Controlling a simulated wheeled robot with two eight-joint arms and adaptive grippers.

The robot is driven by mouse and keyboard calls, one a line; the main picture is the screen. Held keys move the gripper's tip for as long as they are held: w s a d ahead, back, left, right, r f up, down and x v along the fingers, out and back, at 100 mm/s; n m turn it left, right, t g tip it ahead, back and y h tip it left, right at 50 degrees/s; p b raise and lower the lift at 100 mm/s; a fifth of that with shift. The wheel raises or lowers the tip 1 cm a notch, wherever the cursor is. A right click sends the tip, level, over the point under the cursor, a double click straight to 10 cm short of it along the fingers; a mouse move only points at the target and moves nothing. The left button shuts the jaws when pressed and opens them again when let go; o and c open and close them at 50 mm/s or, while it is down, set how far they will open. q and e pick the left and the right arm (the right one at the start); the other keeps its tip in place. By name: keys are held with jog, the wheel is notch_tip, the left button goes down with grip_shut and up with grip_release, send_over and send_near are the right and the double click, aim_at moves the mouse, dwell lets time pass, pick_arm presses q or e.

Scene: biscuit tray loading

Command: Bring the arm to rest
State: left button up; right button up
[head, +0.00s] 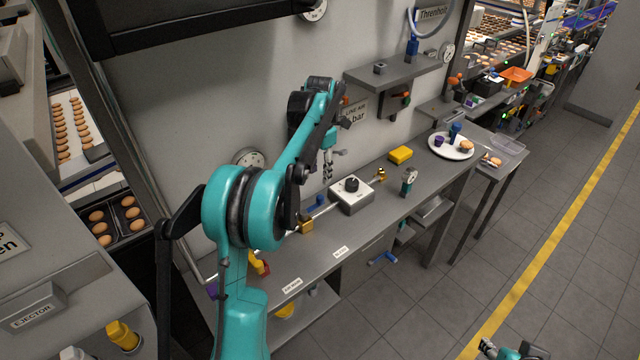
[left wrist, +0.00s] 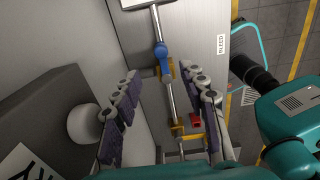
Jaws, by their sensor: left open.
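My left arm (head: 262,205) rises from the bottom of the head view and bends over the bench. Its gripper (head: 331,168) hangs above the bench near the white-topped control box (head: 352,194), clear of it. In the left wrist view the left gripper (left wrist: 168,112) shows two spread fingers with purple pads. Nothing is held between them. A pipe with a blue fitting (left wrist: 161,52) lies beyond the fingers. Part of my right arm (head: 512,351) shows at the bottom right edge of the head view; its jaws are not clear.
A wall shelf (head: 392,72) stands above. Open tiled floor (head: 440,290) lies right of the bench.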

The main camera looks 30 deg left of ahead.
pick_arm(q)
notch_tip(320, 180, up, 2)
jog(key=shift+r, duration=0.15)
dwell(0.5)
jog(key=s+d+f+m+t+b, duration=0.1)
jog(key=s+d+m+t+b, duration=0.3)
jog(key=s+d+m, duration=0.85)
jog(key=s+d+f+m+t+b, duration=0.1)
jog(key=s+d+f+m+b, duration=0.2)
jog(key=s+f+m, duration=0.3)
jog(key=s+d+f+m+t+b, duration=0.2)
jog(key=s+f+m, duration=0.5)
jog(key=m, duration=0.6)
jog(key=shift+s+d+b, duration=0.4)
jog(key=shift+s+b, duration=0.05)
jog(key=shift+s, duration=0.65)
